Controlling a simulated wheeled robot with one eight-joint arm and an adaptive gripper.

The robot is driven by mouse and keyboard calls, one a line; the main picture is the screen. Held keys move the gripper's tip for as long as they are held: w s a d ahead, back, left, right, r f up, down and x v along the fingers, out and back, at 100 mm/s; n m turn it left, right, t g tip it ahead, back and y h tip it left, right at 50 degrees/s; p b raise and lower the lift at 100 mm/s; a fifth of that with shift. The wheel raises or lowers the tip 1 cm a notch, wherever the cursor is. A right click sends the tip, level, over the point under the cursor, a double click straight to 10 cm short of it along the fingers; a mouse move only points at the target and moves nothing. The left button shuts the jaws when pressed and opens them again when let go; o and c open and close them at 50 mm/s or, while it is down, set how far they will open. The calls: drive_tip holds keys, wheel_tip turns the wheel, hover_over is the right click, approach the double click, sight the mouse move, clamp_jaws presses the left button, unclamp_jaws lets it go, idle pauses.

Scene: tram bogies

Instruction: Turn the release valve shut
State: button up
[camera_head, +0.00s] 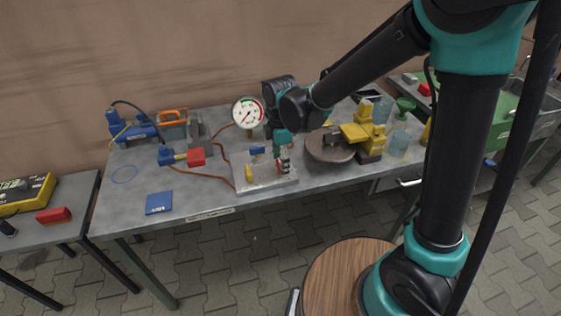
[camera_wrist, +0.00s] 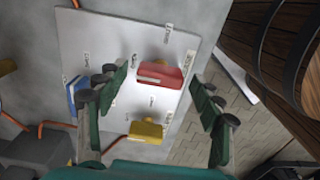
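A light plate (camera_head: 266,183) on the table bears a yellow handle (camera_head: 249,172), a blue handle (camera_head: 257,151) and a red handle (camera_head: 285,167). The wrist view shows the same plate (camera_wrist: 110,38) with the red handle (camera_wrist: 160,75), yellow handle (camera_wrist: 145,132) and blue handle (camera_wrist: 74,93). Small tags stand by them; I cannot read which marks the release valve. My gripper (camera_wrist: 162,78) is open, its fingertips either side of the red handle in this view. In the head view my gripper (camera_head: 282,156) points down over the red handle; contact cannot be told.
A pressure gauge (camera_head: 248,112) stands behind the plate. A blue pump with a red block (camera_head: 195,155) and orange hoses lie left. A round turntable (camera_head: 327,148) with a yellow fixture (camera_head: 361,132) stands close right. The table's front left is mostly clear around a blue booklet (camera_head: 159,202).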

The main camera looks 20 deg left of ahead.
drive_tip(key=c, duration=1.1)
drive_tip(key=shift+m, duration=0.4)
drive_tip(key=m, duration=0.3)
drive_tip(key=shift+m, duration=0.4)
drive_tip(key=m, duration=0.4)
drive_tip(key=shift+m, duration=0.3)
drive_tip(key=m, duration=0.4)
drive_tip(key=shift+m, duration=2.4)
